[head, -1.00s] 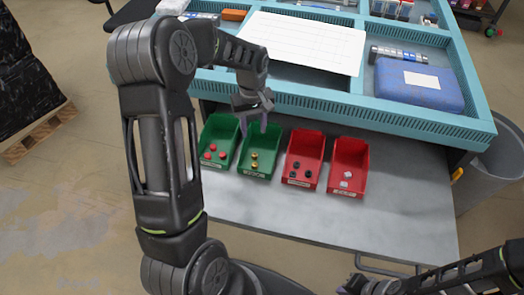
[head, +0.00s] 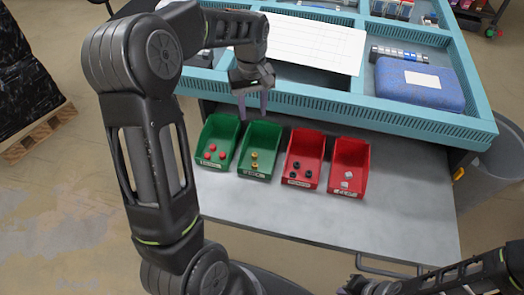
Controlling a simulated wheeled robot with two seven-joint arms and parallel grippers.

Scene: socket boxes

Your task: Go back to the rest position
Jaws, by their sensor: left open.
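My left gripper (head: 253,106) is open and empty, pointing down above the back edges of the two green boxes. The left green box (head: 208,137) holds red pieces (head: 211,152). The right green box (head: 262,138) holds yellow pieces (head: 254,160). Part of my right arm shows at the bottom right. The fingers of my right gripper (head: 357,286) are mostly cut off by the lower edge.
The boxes stand on a grey work surface (head: 330,224) with free room in front. Behind is a raised teal tray rim (head: 390,120) with a white sheet (head: 300,38) and a blue case (head: 420,84). A grey bin (head: 490,160) stands at right.

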